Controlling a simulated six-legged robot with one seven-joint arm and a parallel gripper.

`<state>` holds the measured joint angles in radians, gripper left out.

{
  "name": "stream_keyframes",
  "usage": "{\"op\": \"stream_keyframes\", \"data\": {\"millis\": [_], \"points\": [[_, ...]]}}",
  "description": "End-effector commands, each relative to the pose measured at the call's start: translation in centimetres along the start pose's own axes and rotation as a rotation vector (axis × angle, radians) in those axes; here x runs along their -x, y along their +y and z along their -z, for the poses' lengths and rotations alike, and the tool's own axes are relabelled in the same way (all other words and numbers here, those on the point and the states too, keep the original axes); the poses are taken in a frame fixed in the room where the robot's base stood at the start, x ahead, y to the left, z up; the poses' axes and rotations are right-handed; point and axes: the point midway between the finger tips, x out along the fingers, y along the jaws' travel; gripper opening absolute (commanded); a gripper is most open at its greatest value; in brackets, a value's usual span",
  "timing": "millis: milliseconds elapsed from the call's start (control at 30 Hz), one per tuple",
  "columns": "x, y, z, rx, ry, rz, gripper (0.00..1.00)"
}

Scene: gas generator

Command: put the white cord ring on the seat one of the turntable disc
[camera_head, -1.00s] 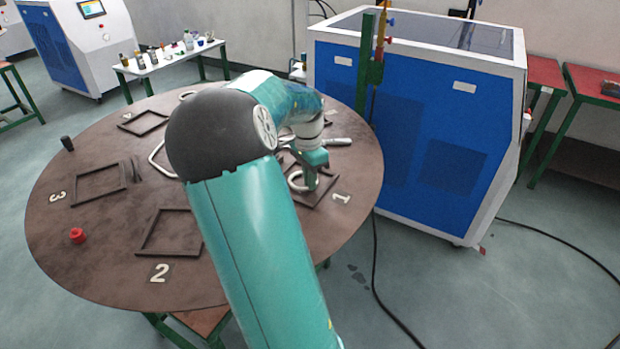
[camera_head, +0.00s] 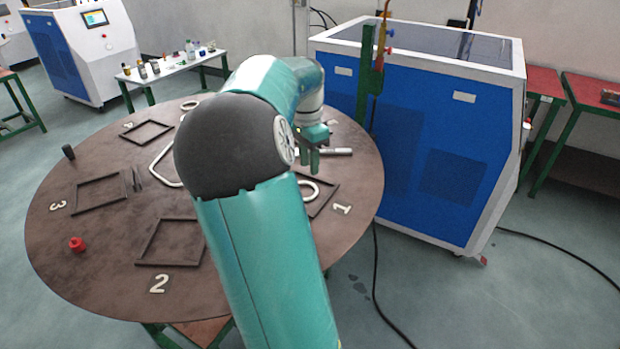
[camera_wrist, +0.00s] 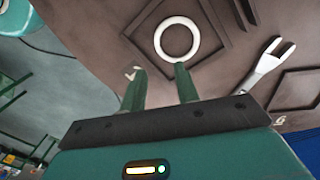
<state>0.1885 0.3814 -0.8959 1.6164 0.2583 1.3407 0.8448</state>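The white cord ring (camera_head: 317,187) lies inside the dark square frame of seat one (camera_head: 328,203), by the pale number 1 (camera_head: 342,209), on the brown turntable disc (camera_head: 95,275). My arm hides part of the ring and frame. In the wrist view the whole ring (camera_wrist: 157,40) lies flat within the frame (camera_wrist: 137,33). My gripper (camera_head: 309,160) is raised above the disc, apart from the ring. In the wrist view its two green fingers (camera_wrist: 160,70) are spread with nothing between them.
A silver wrench (camera_wrist: 262,75) lies beside seat one. A pale bent loop (camera_head: 160,160), a red knob (camera_head: 77,244) and a black peg (camera_head: 68,152) are on the disc. The blue-and-white cabinet (camera_head: 420,140) and a green post (camera_head: 366,75) stand close behind the disc.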

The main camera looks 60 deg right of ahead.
Motion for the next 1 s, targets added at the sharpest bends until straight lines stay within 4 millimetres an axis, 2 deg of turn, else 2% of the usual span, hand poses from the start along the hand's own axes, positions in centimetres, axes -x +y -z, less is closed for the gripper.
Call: {"op": "stream_keyframes", "data": {"millis": [100,200,467,567,667,867,1000], "points": [[1.9,-0.1,0.1,-0.001,0.002,0.002,0.31],[2.9,0.0,0.0,0.0,0.0,0.001,0.31],[3.3,0.0,-0.1,0.004,-0.002,0.001,0.31],[3.3,0.2,-1.1,0.049,-0.016,0.017,0.31],[3.3,0.6,-3.9,0.169,-0.047,0.056,0.31],[3.7,2.8,-13.1,0.57,-0.089,0.184,0.31],[4.1,5.6,-19.8,0.875,-0.067,0.276,0.31]]}}
